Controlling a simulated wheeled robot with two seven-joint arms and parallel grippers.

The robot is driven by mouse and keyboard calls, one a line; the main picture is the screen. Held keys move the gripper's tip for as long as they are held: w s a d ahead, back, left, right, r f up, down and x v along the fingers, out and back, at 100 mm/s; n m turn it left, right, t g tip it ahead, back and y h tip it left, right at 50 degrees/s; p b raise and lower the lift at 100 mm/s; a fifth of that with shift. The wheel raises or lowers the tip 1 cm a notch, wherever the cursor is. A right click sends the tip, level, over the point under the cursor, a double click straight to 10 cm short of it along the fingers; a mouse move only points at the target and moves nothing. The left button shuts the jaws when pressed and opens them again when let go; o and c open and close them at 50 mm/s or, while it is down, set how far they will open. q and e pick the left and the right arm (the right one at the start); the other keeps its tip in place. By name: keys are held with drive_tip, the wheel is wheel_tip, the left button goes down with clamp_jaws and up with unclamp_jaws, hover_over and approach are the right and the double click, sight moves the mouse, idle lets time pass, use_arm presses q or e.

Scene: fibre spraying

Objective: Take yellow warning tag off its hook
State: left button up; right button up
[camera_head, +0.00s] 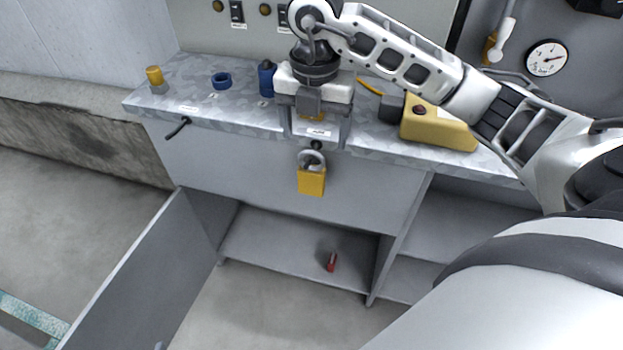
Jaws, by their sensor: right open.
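The yellow warning tag (311,181) hangs at the front of the workbench, below the edge of its top. It has a grey ring at its upper end and a flat yellow body. A small dark hook (316,146) shows just above the ring. My right gripper (316,135) is over the bench edge, pointing down, with its two fingers apart. The fingertips are above the tag, and nothing shows held between them. I cannot tell the exact depth between fingers and tag. My left gripper is not in view.
The bench top (185,90) holds a yellow cap (154,75), a blue ring (221,80), a blue bottle (266,78) and a yellow box (437,124). A cabinet door (150,275) stands open at the lower left. A small red item (331,262) lies on the lower shelf.

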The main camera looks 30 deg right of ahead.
sight(312, 154)
wheel_tip(312, 154, down, 9)
drive_tip(key=shift+w+a+r+p, duration=0.15)
drive_tip(key=shift+r+p, duration=0.05)
drive_tip(key=shift+p, duration=0.1)
drive_tip(key=c, duration=1.1)
